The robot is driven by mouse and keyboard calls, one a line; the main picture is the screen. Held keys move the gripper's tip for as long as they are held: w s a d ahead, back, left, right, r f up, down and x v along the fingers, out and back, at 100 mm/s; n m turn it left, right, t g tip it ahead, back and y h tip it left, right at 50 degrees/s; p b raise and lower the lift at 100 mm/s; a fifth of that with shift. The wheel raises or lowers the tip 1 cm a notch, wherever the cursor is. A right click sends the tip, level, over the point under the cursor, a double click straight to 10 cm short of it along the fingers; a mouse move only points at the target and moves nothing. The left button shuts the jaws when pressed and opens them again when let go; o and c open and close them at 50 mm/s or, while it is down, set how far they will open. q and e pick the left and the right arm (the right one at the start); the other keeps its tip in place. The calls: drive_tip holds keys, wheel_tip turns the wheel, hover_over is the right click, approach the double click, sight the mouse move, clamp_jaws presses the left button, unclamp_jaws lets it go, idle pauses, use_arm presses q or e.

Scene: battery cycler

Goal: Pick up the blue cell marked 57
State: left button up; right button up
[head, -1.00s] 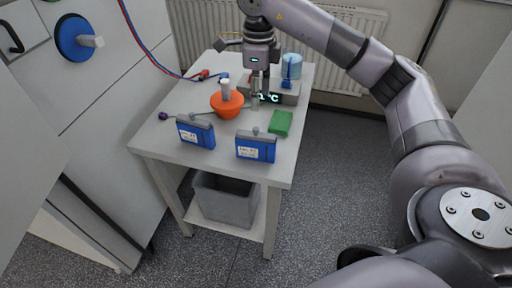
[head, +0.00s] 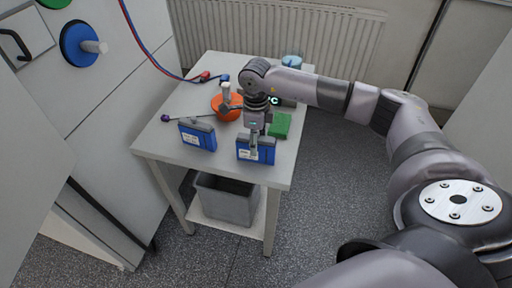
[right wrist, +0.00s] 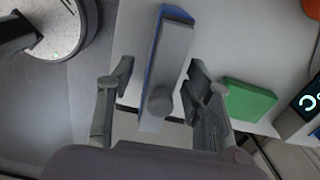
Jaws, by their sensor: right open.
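Two blue cells with grey tops and white labels stand on the table: a left one (head: 197,136) and a right one (head: 262,154). The label print is too small to read, so I cannot tell which is marked 57. My right gripper (head: 254,143) points down at the right cell and hides part of it in the head view. In the right wrist view the open fingers (right wrist: 160,78) lie on either side of that cell (right wrist: 174,50), with its round grey knob between them. I cannot tell whether they touch it. My left gripper is not in view.
A green block (head: 280,125) lies close beside the right cell; it also shows in the right wrist view (right wrist: 248,100). An orange bowl (head: 222,110), a purple-ended rod (head: 170,117) and a partly hidden device with a display (head: 274,100) are behind. A grey bin (head: 227,200) stands below.

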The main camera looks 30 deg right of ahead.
drive_tip(key=shift+f, duration=0.8)
drive_tip(key=shift+c, duration=0.2)
clamp_jaws()
drive_tip(key=shift+w+r, duration=0.1)
